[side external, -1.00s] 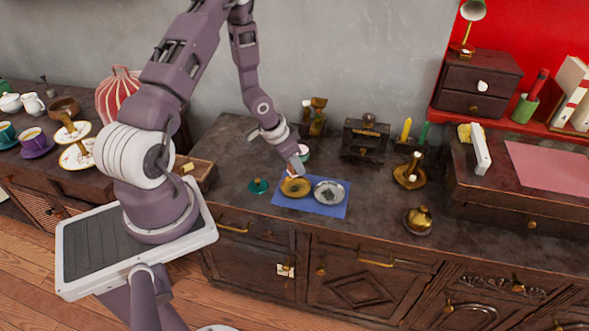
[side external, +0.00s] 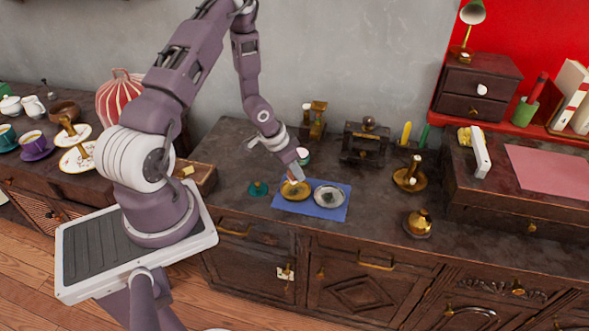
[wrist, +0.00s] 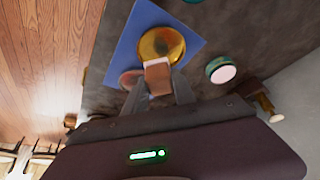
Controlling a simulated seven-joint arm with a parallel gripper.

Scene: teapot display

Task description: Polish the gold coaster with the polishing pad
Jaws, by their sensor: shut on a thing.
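The gold coaster (side external: 293,194) lies on the left part of a blue mat (side external: 335,212); it also shows in the wrist view (wrist: 160,38). A silver coaster (side external: 329,195) lies to its right on the same mat. My gripper (side external: 297,179) is over the gold coaster's far side. In the wrist view, my gripper (wrist: 158,82) is shut on the polishing pad (wrist: 158,78), a small brown block with a pale edge. The pad overlaps the coaster's edge in that view; I cannot tell whether they touch.
A teal round item (side external: 258,188) stands left of the mat. A teal item with a pale pink top (side external: 303,156) stands behind it. A gold pot (side external: 418,222) and a candle holder (side external: 410,178) are to the right. The counter in front of the mat is clear.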

